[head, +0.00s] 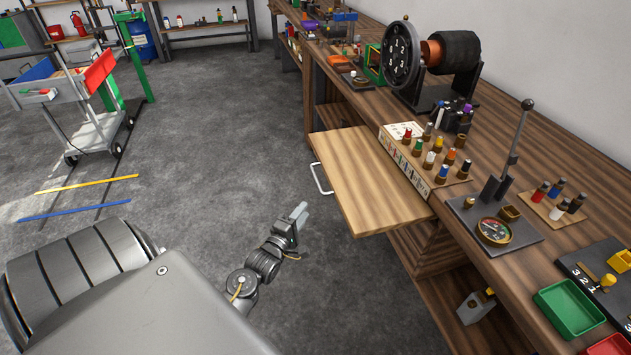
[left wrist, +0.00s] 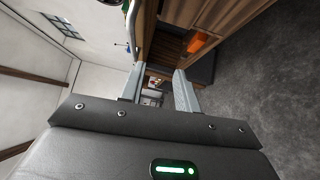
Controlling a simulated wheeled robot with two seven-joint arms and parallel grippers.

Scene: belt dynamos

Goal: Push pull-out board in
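The pull-out board (head: 368,178) is a light wooden panel that sticks out from the front of the long workbench (head: 560,150). A pale metal handle (head: 318,179) is on its outer left edge. My left gripper (head: 300,211) is over the floor, left of and below the board in the head view, apart from it. In the left wrist view its two grey fingers (left wrist: 158,84) stand apart with nothing between them. My right gripper is not in view.
The bench top carries a dial machine (head: 403,55), a rack of coloured pegs (head: 430,152), a lever with a gauge (head: 494,230) and a green tray (head: 568,309). A tool cart (head: 95,130) stands far left. The floor left of the board is clear.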

